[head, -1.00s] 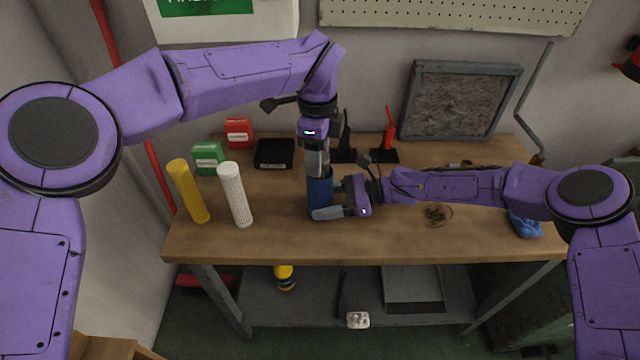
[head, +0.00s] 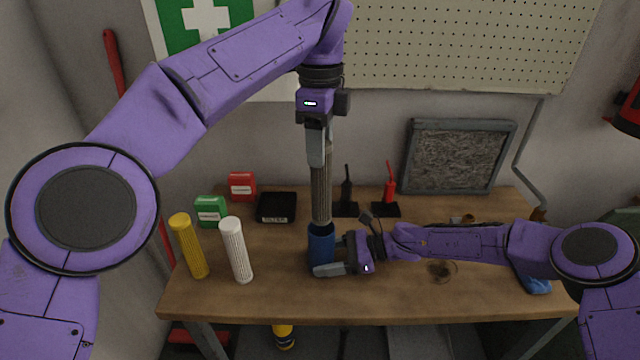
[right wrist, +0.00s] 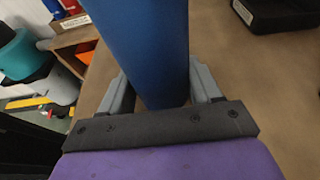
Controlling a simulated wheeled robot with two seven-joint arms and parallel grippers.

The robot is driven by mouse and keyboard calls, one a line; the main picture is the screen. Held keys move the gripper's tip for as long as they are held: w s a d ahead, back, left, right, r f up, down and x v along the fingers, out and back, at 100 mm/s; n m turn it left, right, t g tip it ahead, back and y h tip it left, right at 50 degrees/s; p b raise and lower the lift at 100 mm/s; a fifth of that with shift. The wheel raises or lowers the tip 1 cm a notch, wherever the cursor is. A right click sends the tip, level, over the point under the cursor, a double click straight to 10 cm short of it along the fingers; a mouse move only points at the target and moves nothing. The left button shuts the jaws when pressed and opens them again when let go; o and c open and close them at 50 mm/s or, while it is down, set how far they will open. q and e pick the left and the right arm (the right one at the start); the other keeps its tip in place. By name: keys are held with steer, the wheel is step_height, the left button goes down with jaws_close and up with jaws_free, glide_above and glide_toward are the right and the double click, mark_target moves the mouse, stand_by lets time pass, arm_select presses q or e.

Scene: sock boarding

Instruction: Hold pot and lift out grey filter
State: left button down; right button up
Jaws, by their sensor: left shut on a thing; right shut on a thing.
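The blue pot (head: 321,246) stands upright on the workbench in the head view. My right gripper (head: 330,268) is shut around it from the right, low on its side. In the right wrist view the pot (right wrist: 142,45) sits between the two grey fingers (right wrist: 155,95). The grey filter (head: 321,185) is a long ribbed cylinder, held upright above the pot. My left gripper (head: 318,150) points down and is shut on its top end. The filter's lower end is at the pot's mouth; I cannot tell whether its tip is still inside.
A yellow filter (head: 189,246) and a white filter (head: 235,250) stand left of the pot. A black tray (head: 277,219), green box (head: 211,211) and red box (head: 242,186) are behind. Black and red tools (head: 390,190) stand in holders behind. A framed panel (head: 458,158) leans on the wall.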

arm_select(q)
steer(key=shift+r, duration=1.3)
arm_select(e)
steer(key=o, duration=0.9)
